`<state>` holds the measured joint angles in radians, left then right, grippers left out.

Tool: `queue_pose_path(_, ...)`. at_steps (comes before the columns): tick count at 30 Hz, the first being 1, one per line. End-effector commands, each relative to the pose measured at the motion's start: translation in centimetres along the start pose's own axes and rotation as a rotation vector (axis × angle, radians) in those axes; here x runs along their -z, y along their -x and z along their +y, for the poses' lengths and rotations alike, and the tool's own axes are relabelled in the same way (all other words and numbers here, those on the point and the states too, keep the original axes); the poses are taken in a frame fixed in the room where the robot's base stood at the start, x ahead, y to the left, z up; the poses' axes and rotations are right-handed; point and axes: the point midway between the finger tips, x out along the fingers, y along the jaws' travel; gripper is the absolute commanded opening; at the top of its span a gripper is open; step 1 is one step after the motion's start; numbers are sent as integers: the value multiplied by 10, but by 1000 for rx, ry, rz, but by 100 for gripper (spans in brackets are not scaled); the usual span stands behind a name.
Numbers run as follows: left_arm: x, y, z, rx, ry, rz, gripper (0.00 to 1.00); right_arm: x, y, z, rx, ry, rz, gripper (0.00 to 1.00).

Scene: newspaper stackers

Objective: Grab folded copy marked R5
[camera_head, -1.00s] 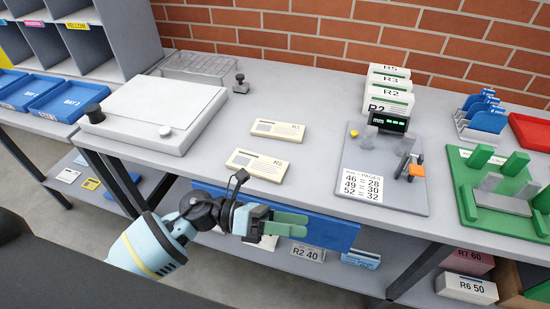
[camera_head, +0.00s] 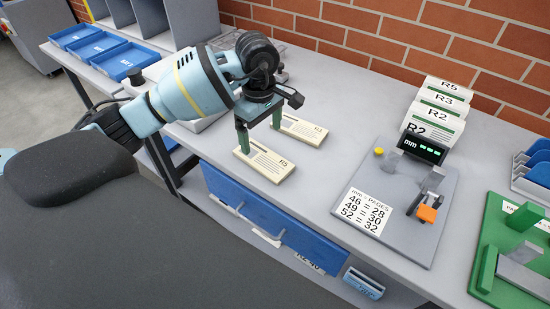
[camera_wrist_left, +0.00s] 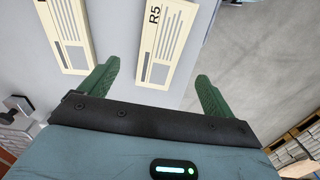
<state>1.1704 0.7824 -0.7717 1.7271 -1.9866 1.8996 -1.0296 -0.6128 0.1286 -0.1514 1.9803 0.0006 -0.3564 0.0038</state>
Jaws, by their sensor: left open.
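The folded copy marked R5 (camera_head: 265,165) is a cream booklet lying flat on the grey table, nearer the front edge. In the left wrist view the R5 copy (camera_wrist_left: 168,42) lies ahead of and between the green fingers. My left gripper (camera_head: 260,139) is open and empty, pointing down over the back part of the R5 copy. Its open fingers also show in the left wrist view (camera_wrist_left: 158,75). Contact with the copy cannot be told. A second cream copy, marked R3 (camera_head: 303,130), lies just behind, also in the wrist view (camera_wrist_left: 65,35). My right gripper is out of view.
A grey gauge plate (camera_head: 385,215) with a page chart and mm display stands to the right. White R-marked stacks (camera_head: 436,120) stand behind it. A green fixture (camera_head: 510,250) is at far right. Blue trays (camera_head: 100,48) are at upper left.

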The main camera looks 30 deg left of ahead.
Motion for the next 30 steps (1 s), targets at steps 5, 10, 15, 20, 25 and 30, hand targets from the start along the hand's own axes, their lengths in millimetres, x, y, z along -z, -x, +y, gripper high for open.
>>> queue_pose_path(5,4,1,0,1,0,15,89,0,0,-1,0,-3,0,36)
queue_pose_path(10,3,-10,0,3,0,12,89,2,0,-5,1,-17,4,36)
queue_pose_path(15,2,-24,0,2,1,11,89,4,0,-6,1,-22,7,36)
queue_pose_path(20,1,-28,0,1,0,10,89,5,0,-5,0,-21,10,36)
queue_pose_path(25,-6,-48,1,1,-1,8,89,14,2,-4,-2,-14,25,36)
queue_pose_path(30,-6,-70,1,0,2,10,89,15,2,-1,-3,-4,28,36)
